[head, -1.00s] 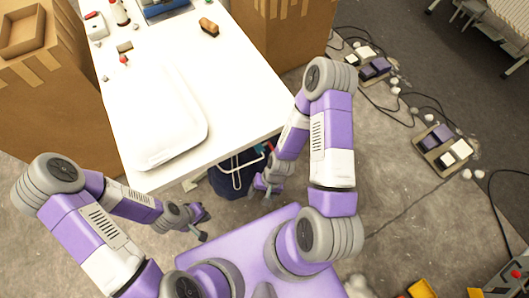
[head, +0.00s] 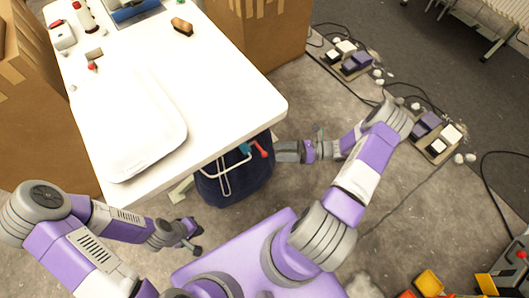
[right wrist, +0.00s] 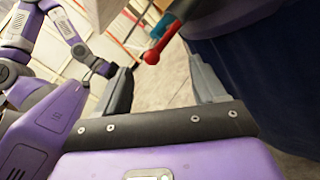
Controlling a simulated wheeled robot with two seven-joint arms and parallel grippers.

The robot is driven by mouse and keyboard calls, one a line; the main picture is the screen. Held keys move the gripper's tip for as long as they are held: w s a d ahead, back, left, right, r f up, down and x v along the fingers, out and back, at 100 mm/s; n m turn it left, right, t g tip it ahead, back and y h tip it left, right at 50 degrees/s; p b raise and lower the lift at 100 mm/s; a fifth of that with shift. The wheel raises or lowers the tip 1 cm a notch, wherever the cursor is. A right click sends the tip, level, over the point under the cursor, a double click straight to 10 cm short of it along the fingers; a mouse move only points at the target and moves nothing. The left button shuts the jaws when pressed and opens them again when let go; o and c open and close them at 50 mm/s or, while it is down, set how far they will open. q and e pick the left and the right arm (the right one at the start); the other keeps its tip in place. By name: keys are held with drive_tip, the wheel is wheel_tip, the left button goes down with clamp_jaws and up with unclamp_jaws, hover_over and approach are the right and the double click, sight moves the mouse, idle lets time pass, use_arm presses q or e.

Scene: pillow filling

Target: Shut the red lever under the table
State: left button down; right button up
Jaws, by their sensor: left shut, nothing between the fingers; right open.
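The red lever (head: 259,149) sticks out under the table's right edge, beside a light-blue part (head: 244,148) above a dark blue bin or bag (head: 238,185). In the right wrist view the red lever (right wrist: 161,43) has a rounded end and appears between my fingers, towards the top. My right gripper (head: 280,151) is open, just right of the lever and pointing left at it; contact cannot be told. Its two fingers also show in the right wrist view (right wrist: 160,80). My left gripper (head: 197,240) is shut and empty, low in front of the table.
The white table (head: 205,75) carries a white tray-like pillow shape (head: 130,125) and a brown brush (head: 182,26). Cardboard boxes (head: 262,35) stand behind and left. Pedals (head: 428,125) and cables lie on the floor at right.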

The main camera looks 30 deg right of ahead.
sight(264, 152)
drive_tip(key=x, duration=0.6)
drive_tip(key=shift+w+a, duration=0.15)
drive_tip(key=shift+a, duration=0.25)
